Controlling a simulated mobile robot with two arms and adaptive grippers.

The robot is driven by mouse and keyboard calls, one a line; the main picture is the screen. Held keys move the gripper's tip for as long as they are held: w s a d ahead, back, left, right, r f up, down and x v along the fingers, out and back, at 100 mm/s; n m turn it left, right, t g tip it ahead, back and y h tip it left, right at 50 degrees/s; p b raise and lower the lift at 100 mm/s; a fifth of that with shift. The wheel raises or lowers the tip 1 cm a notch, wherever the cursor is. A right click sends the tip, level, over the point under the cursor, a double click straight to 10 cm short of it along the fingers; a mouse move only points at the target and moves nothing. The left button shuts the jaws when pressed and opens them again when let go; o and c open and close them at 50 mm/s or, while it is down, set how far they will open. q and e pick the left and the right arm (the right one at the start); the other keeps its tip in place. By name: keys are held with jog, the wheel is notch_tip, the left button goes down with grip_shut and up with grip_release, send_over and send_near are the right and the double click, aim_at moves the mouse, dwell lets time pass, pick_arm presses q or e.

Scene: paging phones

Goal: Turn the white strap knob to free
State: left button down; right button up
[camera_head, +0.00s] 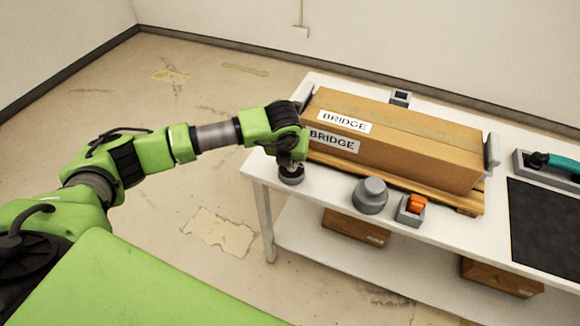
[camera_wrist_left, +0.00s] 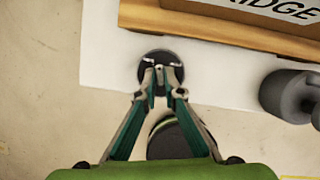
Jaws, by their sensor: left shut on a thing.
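My left gripper (camera_head: 291,163) comes down from above at the table's near left corner. It is shut on the white strap knob, on a round grey base (camera_head: 291,178). In the left wrist view the fingertips of my left gripper (camera_wrist_left: 160,80) are close together over the middle of the dark round base (camera_wrist_left: 146,70). Only small pale bits show at the tips, so the knob is mostly hidden and I cannot tell which way it points. My right gripper is out of view.
A cardboard box (camera_head: 420,150) labelled BRIDGE lies on a wooden pallet (camera_head: 467,203) behind the knob. A grey round knob (camera_head: 370,195) and an orange switch (camera_head: 416,203) stand to the right. A black mat (camera_head: 545,225) and a teal-handled tool (camera_head: 553,161) are farther right on the white table (camera_head: 330,192).

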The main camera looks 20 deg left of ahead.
pick_arm(q)
jog(key=n+b, duration=0.2)
jog(key=n+y+b, duration=0.1)
jog(key=n, duration=0.1)
jog(key=shift+w+d+f+g+b, duration=0.1)
jog(key=shift+d+f+g+b, duration=0.1)
jog(key=shift+g+b, duration=0.2)
jog(key=shift+r+n+y+b, duration=0.15)
jog(key=shift+n+y+b, duration=0.55)
jog(key=shift+n, duration=0.5)
jog(key=shift+g, duration=0.3)
jog(key=c, duration=2.2)
grip_release()
jog(key=shift+o, duration=0.2)
jog(key=shift+d+r, duration=0.1)
jog(key=shift+r, duration=0.05)
jog(key=v, duration=1.1)
jog(key=shift+r, duration=0.35)
